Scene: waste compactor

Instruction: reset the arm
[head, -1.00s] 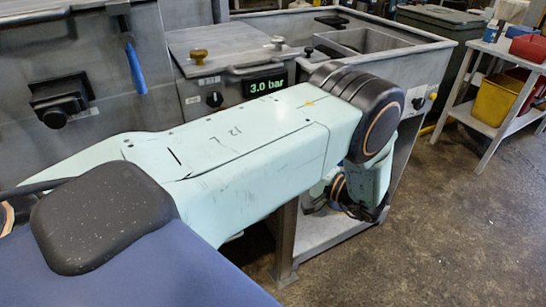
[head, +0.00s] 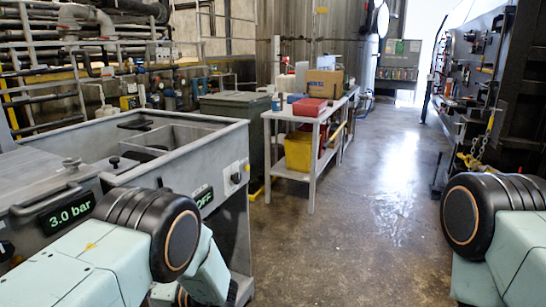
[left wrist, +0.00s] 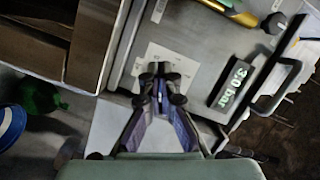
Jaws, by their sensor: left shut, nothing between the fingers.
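My left gripper (left wrist: 161,88) shows in the left wrist view with its fingertips together and nothing between them. It is in front of the grey metal machine with the 3.0 bar display (left wrist: 234,84). I cannot tell whether it touches the machine. In the head view my left arm (head: 140,240) is bent at the lower left, and its gripper is out of sight. My right arm (head: 490,225) shows at the right edge, and its gripper is outside the picture.
A grey sink unit (head: 232,157) stands beside the left arm. Beyond it are a green bin (head: 228,110) and a white table (head: 313,150) with boxes and a yellow bucket (head: 298,150). Dark machinery (head: 480,70) lines the right. The floor (head: 385,190) between is open.

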